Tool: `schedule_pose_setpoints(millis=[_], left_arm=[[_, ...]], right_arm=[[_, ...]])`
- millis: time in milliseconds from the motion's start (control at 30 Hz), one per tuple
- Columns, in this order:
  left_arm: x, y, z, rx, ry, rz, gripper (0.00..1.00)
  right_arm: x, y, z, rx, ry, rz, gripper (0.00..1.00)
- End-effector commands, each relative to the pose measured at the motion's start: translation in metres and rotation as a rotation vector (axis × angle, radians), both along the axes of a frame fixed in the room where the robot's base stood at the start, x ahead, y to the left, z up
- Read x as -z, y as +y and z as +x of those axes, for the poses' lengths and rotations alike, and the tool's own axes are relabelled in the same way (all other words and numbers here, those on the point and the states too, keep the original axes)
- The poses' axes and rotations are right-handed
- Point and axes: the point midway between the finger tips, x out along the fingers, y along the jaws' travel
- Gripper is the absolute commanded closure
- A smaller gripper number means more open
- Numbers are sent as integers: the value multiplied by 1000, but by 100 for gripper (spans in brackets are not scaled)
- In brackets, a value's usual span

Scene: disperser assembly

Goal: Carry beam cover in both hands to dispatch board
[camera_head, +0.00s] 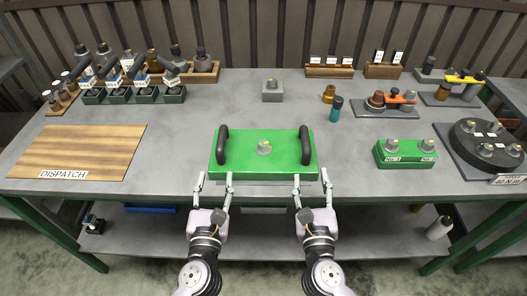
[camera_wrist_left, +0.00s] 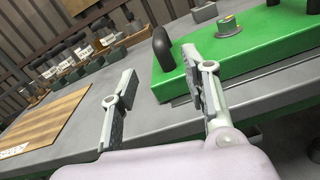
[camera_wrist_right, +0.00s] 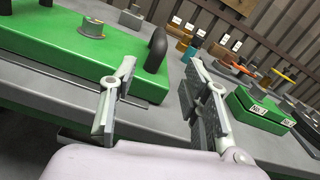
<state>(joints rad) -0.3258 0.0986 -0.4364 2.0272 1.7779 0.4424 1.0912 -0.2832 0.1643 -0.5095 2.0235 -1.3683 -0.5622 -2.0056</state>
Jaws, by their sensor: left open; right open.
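The green beam cover (camera_head: 240,158) lies flat near the table's front edge. It has two black arched handles, left (camera_head: 222,146) and right (camera_head: 305,146), and a grey knob (camera_head: 264,147) in the middle. My left gripper (camera_head: 214,181) is open and empty, just in front of the cover's left end. My right gripper (camera_head: 311,184) is open and empty, just in front of its right end. In the wrist views the cover (camera_wrist_left: 240,62) and (camera_wrist_right: 90,60) shows close by, and no finger is around a handle. The dispatch board (camera_head: 84,150), brown and labelled DISPATCH, lies at the table's left.
Green-based fixtures (camera_head: 145,96) stand at the back left. A small grey block (camera_head: 272,91) stands behind the cover. A teal bottle (camera_head: 336,109), a smaller green block (camera_head: 405,154) and a dark round fixture (camera_head: 488,142) stand to the right. The table between cover and board is clear.

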Motion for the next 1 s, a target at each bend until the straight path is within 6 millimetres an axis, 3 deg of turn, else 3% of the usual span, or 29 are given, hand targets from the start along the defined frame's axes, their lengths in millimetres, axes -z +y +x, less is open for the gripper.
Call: schedule_pose_setpoints(millis=[600, 800, 1000], left_arm=[[-1, -1, 121, -1, -2, 1, 57], [-1, -2, 142, 0, -1, 1, 57], [0, -2, 148, 0, 0, 1, 57]], right_arm=[[-1, -2, 121, 1, -2, 1, 57], [-1, -3, 142, 1, -1, 1, 57], [0, -3, 148, 0, 0, 1, 57]])
